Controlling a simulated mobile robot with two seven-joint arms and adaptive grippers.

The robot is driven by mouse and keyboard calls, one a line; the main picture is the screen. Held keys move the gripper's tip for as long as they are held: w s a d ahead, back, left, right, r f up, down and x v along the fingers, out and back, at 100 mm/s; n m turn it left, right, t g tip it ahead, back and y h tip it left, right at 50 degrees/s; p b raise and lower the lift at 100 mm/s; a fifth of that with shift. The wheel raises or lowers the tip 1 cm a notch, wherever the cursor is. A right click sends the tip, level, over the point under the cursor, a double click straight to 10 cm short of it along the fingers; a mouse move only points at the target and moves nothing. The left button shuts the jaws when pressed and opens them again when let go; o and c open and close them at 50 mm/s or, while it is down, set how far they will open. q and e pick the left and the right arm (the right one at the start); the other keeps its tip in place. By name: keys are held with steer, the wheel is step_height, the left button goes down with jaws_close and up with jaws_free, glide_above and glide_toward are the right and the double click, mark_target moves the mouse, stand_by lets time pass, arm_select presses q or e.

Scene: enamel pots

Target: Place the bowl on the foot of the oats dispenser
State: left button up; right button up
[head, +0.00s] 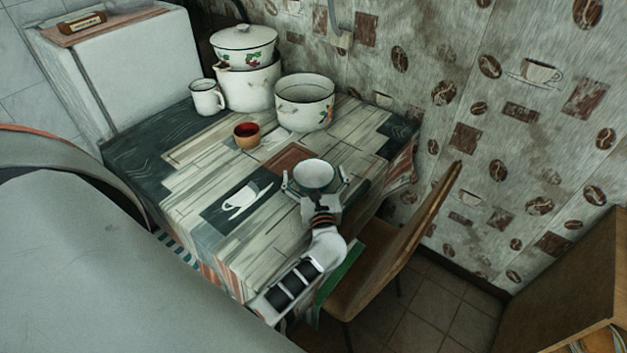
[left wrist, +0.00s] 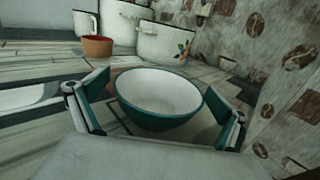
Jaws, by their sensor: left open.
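A small bowl (head: 314,174), white inside and teal outside, stands upright on the table near its right edge. In the left wrist view the bowl (left wrist: 158,104) sits between the fingers of my left gripper (head: 316,184). The gripper is open, with one finger at each side of the bowl. A gap shows at the left finger; at the right finger I cannot tell whether it touches. I see no oats dispenser in either view. My right gripper is not in view.
On the table (head: 190,160), a red-brown cup (head: 247,135), a white mug (head: 207,97), a wide enamel pot (head: 304,103) and stacked pots (head: 247,85) stand behind the bowl. A wooden chair (head: 405,245) is close on the right. The table's left middle is clear.

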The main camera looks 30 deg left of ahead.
arm_select(q)
steer(key=c, duration=1.3)
steer(key=shift+c, duration=0.4)
steer(key=shift+r, duration=0.15)
